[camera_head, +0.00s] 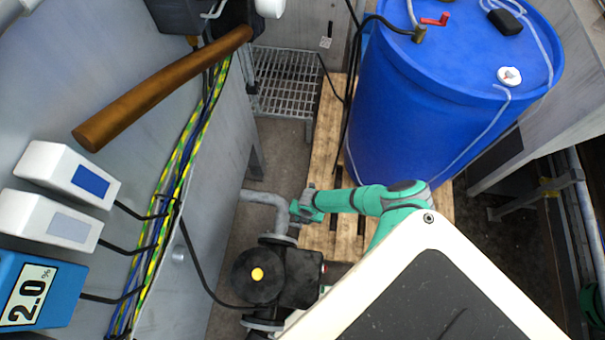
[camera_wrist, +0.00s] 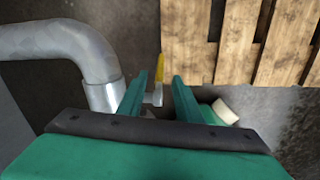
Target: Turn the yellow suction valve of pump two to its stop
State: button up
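The yellow valve handle (camera_wrist: 160,68) shows in the wrist view as a narrow upright strip with a pale metal piece below it, beside a grey pipe elbow. My gripper (camera_wrist: 161,76) is open, with its two green fingers apart. The handle appears in the gap between the fingertips, nearer the left finger; I cannot tell whether it is touched or how deep it lies. In the head view my gripper (camera_head: 303,207) is low beside the grey pipe (camera_head: 264,198), and the handle cannot be made out there.
A black pump body (camera_head: 283,277) with a yellow cap stands just below my gripper. Wooden pallet slats (camera_head: 325,150) and a large blue drum (camera_head: 420,120) are beyond. Control boxes (camera_head: 68,175) and cables line the left wall. A brown bar (camera_head: 160,88) crosses the upper left.

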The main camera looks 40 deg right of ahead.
jog(key=shift+w+a+f, duration=0.1)
jog(key=shift+f, duration=1.45)
jog(key=shift+w+a+f, duration=0.1)
jog(key=shift+f, duration=1.45)
grip_shut()
